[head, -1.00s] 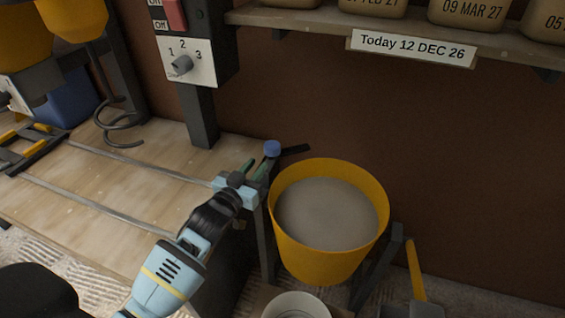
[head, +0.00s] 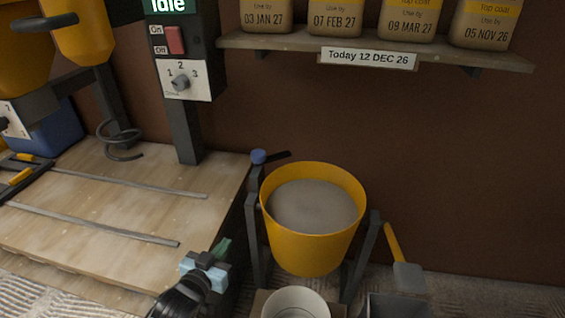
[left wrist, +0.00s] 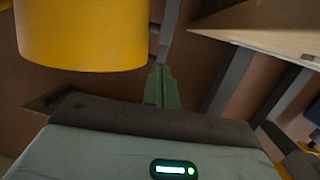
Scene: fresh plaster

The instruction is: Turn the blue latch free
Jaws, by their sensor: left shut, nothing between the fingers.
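The blue latch (head: 258,157) is a round blue knob with a dark lever pointing right, at the top of the dark stand's left post beside the yellow bucket. The yellow bucket (head: 312,245) sits upright in the stand, filled with grey plaster; its side also shows in the left wrist view (left wrist: 80,40). My left gripper (head: 222,247) has green fingers, shut and empty. It is below and left of the latch in the picture, apart from it. The fingers also show in the left wrist view (left wrist: 160,88), where I cannot make out the latch. My right gripper is out of view.
A wooden bench (head: 130,215) with metal rails lies left. A switch post (head: 188,130) reads Idle, its dial near 2. A white bucket (head: 295,303) stands below the yellow one. A shelf (head: 480,52) holds dated tubs above. A yellow-handled tool (head: 394,245) is right.

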